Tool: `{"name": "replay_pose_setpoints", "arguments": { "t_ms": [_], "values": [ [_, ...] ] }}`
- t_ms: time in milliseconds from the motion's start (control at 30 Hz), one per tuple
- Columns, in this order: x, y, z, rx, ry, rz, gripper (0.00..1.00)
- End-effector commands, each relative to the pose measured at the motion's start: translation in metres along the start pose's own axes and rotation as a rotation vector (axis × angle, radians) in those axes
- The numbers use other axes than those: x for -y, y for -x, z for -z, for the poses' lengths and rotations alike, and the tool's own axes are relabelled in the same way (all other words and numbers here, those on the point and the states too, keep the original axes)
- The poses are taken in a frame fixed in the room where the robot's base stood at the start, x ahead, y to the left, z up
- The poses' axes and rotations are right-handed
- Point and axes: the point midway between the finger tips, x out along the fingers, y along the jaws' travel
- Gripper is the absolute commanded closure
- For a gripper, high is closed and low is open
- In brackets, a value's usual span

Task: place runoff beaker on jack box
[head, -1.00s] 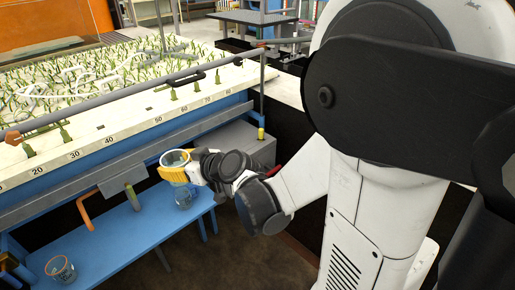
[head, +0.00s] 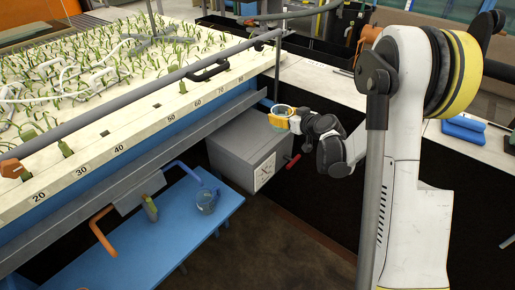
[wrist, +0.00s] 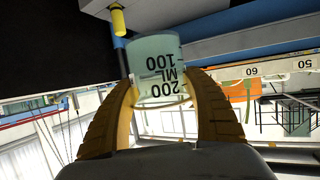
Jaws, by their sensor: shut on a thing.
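My gripper (head: 281,123) has yellow fingers, shut on a clear beaker (head: 282,110). The wrist view shows the beaker (wrist: 156,62) between both fingers, its 100 and 200 ML marks upside down in that picture. In the head view the held beaker is near the upper right part of the grey jack box (head: 238,138). I cannot tell its height above the box top or whether they touch. The box has a paper label and a red handle on its right side. A second clear beaker (head: 207,201) stands on the blue bench.
The blue bench (head: 130,240) lies left of the jack box, below the planted flume (head: 110,150). The flume's grey rail overhangs the box's back side.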

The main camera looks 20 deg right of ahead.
Motion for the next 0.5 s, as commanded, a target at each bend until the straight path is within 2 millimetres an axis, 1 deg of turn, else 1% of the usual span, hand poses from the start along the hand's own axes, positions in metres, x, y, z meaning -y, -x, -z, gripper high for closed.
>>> {"name": "replay_pose_setpoints", "arguments": {
  "t_ms": [33,100,200,267,500],
  "values": [
    [-0.005,-0.005,-0.003,-0.001,-0.001,-0.002,0.72],
    [-0.010,-0.011,-0.007,-0.001,-0.001,-0.004,0.72],
    [-0.007,-0.019,-0.012,-0.002,-0.001,-0.004,0.72],
    [0.002,-0.026,-0.017,-0.002,-0.001,-0.001,0.72],
    [0.050,-0.064,-0.039,-0.002,0.001,0.000,0.72]
  ]
}}
